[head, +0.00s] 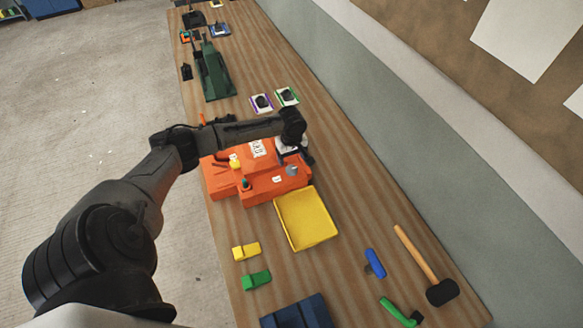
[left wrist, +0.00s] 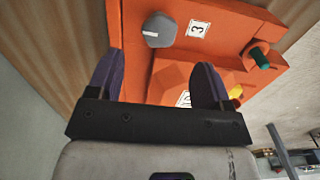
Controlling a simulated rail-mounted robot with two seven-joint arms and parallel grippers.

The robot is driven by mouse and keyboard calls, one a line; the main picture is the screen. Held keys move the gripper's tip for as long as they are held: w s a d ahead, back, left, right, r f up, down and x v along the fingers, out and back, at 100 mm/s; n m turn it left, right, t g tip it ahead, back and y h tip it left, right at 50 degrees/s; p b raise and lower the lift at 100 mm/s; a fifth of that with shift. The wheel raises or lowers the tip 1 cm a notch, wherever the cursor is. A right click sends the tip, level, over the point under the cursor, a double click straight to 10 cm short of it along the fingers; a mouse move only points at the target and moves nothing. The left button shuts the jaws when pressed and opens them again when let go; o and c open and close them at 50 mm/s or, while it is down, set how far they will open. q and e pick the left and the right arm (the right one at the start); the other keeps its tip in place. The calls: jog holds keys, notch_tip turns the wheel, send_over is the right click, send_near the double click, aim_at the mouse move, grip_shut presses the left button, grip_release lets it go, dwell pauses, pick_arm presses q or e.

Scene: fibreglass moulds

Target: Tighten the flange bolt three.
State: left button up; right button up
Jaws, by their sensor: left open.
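An orange mould (head: 222,183) with raised blocks sits on the wooden table; it fills much of the left wrist view (left wrist: 230,12). A grey round bolt head (head: 292,170) stands on it next to a white label (head: 277,179), which reads "3" in the left wrist view (left wrist: 197,28). My left gripper (head: 294,153) is over the mould's far right part, close to the grey bolt head. In the left wrist view its two dark fingers (left wrist: 157,80) are apart with nothing held, and the grey bolt head (left wrist: 159,31) lies beyond the fingertips. My right gripper is out of view.
A green knob (left wrist: 260,60) and a yellow knob (head: 234,161) also stand on the mould. A yellow tray (head: 308,222) lies just in front. Yellow and green blocks, a blue tool (head: 374,263) and a mallet (head: 440,291) lie nearer. A green mould (head: 214,73) stands farther back.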

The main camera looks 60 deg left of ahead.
aim_at(291, 169)
pick_arm(q)
notch_tip(291, 169, down, 7)
jog(key=shift+r, duration=0.1)
dwell(0.3)
jog(key=c, duration=0.9)
